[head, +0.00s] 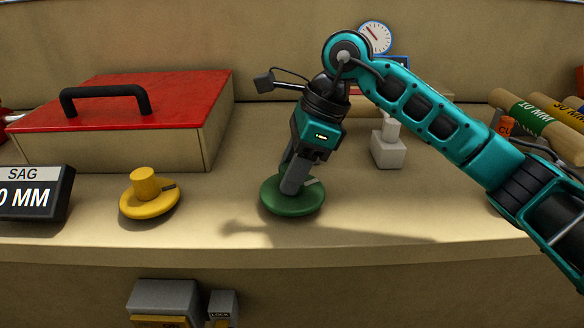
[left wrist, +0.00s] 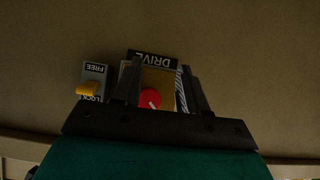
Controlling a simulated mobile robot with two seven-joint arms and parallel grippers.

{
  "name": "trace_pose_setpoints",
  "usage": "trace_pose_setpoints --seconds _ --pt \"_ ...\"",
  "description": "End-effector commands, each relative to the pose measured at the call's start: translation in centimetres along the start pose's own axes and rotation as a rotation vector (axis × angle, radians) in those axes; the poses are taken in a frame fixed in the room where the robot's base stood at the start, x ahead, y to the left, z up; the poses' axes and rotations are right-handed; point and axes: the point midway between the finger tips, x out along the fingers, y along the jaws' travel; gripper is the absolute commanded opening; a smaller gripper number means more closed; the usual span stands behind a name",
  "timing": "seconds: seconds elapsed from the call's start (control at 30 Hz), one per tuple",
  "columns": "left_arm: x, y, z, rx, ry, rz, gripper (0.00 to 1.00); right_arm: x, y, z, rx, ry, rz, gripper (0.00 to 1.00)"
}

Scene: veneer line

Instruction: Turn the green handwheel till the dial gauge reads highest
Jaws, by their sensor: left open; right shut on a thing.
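The green handwheel (head: 304,205) lies flat on the bench near its front edge in the head view, with a pale mark at its right rear. My right gripper (head: 294,180) points down onto it and is shut on its middle; the fingers hide what they hold there. The white dial gauge (head: 382,41) with a blue rim stands at the back, behind my right arm. Its red needle appears to point to the upper left; its numbers are too small to read. My left gripper (left wrist: 162,88) shows in the left wrist view, open and empty.
A yellow handwheel (head: 140,204) and a SAG display (head: 35,195) stand left on the bench. A red-lidded box (head: 195,105) is behind them. A grey block (head: 388,152) stands right. The left wrist view shows a DRIVE box (left wrist: 152,58) and a FREE/LOCK switch (left wrist: 95,72).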

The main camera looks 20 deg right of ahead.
Motion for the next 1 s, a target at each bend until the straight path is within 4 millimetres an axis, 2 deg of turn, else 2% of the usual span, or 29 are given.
trace_pose_setpoints --seconds 0.03,0.13,0.67,1.0 --pt "-0.01 -0.05 0.01 0.002 0.0 0.0 0.43 -0.02 0.0 -0.01 0.0 0.0 0.0 0.19" --pt "-0.01 -0.1 0.03 0.005 -0.001 0.0 0.43 -0.02 0.0 -0.01 0.0 0.0 0.0 0.1" --pt "0.03 -0.17 -0.11 0.008 0.002 0.0 0.43 0.0 -0.01 0.0 -0.068 0.0 0.029 0.09" --pt "0.06 -0.06 -0.17 0.002 0.004 0.0 0.43 -0.03 -0.01 0.03 -0.232 0.0 0.097 0.09"
